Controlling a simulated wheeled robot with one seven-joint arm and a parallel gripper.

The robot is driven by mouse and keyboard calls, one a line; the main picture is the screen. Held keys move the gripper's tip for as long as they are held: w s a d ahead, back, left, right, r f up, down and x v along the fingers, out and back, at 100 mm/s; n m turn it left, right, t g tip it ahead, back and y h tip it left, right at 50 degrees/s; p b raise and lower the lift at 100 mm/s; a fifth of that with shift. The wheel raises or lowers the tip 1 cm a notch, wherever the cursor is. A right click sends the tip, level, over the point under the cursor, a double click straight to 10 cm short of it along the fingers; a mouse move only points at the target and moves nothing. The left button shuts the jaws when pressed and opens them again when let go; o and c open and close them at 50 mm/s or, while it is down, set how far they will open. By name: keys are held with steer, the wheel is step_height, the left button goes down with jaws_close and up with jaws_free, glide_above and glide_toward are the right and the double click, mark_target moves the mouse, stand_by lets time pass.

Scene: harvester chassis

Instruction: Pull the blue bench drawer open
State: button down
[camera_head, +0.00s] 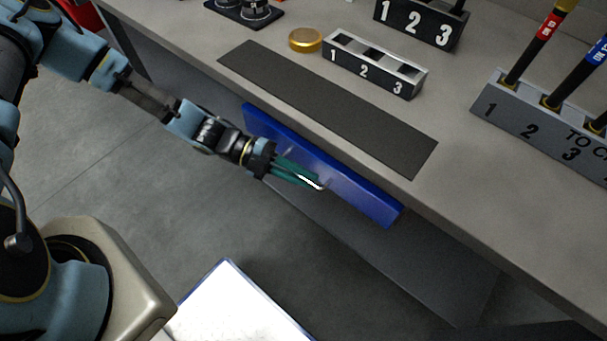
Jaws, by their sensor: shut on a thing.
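The blue bench drawer (362,196) has a long blue front below the edge of the grey bench top, in the middle of the view. A light metal bar handle (312,182) is on its front. My gripper (315,183) reaches in from the left with green fingers and is shut on the handle. The fingers hide part of the handle. The inside of the drawer does not show, and I cannot tell whether the front stands away from the bench.
The bench top (470,210) carries a dark mat (330,105), a numbered holder (375,65), a gold round lid (305,40) and a grey rack (500,115) with tools. A white blue-edged surface (235,305) is low in front. Floor left of the drawer is clear.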

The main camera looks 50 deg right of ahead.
steer(key=a+p, duration=0.2)
steer(key=a, duration=2.2)
steer(key=c, duration=0.9)
jaws_free()
steer(key=b+v, duration=0.3)
steer(key=v, duration=0.7)
steer(key=shift+w+a, duration=0.15)
steer(key=shift+w, duration=0.25)
